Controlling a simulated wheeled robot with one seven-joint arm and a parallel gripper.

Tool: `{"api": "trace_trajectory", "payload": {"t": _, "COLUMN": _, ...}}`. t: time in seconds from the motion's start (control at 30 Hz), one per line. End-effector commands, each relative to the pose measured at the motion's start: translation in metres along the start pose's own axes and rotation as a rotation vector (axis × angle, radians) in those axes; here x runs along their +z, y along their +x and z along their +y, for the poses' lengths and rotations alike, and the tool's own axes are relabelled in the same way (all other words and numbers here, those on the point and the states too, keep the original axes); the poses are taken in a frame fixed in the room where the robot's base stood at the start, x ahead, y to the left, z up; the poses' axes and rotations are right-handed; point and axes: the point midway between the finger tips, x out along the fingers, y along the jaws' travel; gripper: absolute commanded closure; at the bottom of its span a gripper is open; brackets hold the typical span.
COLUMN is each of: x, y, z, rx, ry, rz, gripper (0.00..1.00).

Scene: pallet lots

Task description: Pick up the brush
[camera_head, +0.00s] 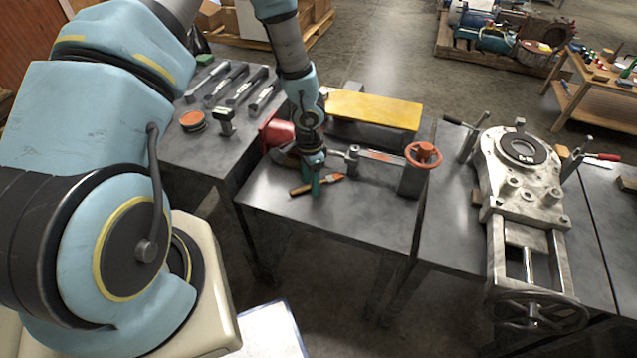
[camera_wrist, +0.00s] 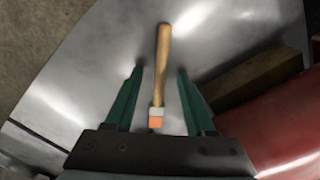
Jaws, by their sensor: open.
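The brush (camera_head: 328,180) lies on the middle metal table, near its front left part. It has a wooden handle and orange-red bristles at its right end in the head view. In the wrist view the brush (camera_wrist: 162,68) lies between my two green fingers, handle pointing away and the orange end close to the palm. My gripper (camera_head: 314,188) points down over the brush and hides part of it. In the wrist view my gripper (camera_wrist: 160,85) is open, with a gap on each side of the brush. I cannot tell how high the fingertips are above the table.
A red vise-like machine with a red handwheel (camera_head: 423,155) stands just behind the brush. A yellow block (camera_head: 373,110) lies behind it. Hammers and other tools (camera_head: 228,85) lie on the left table. A large metal fixture (camera_head: 522,165) stands on the right table. The table front is clear.

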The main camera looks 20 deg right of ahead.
Motion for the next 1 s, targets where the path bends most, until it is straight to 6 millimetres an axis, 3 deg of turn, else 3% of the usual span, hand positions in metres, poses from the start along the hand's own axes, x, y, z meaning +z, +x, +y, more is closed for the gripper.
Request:
{"api": "trace_trajectory", "payload": {"t": 0.17, "x": -0.0001, "y": -0.0002, "z": -0.0004, "rx": -0.001, "ry": 0.0, "rz": 0.0, "gripper": 0.45}}
{"api": "trace_trajectory", "payload": {"t": 0.67, "x": -0.0001, "y": -0.0005, "z": -0.0003, "rx": -0.001, "ry": -0.001, "rz": 0.0, "gripper": 1.0}}
{"api": "trace_trajectory", "payload": {"t": 1.0, "x": -0.0002, "y": -0.0005, "z": -0.0004, "rx": -0.001, "ry": -0.001, "rz": 0.0, "gripper": 1.0}}
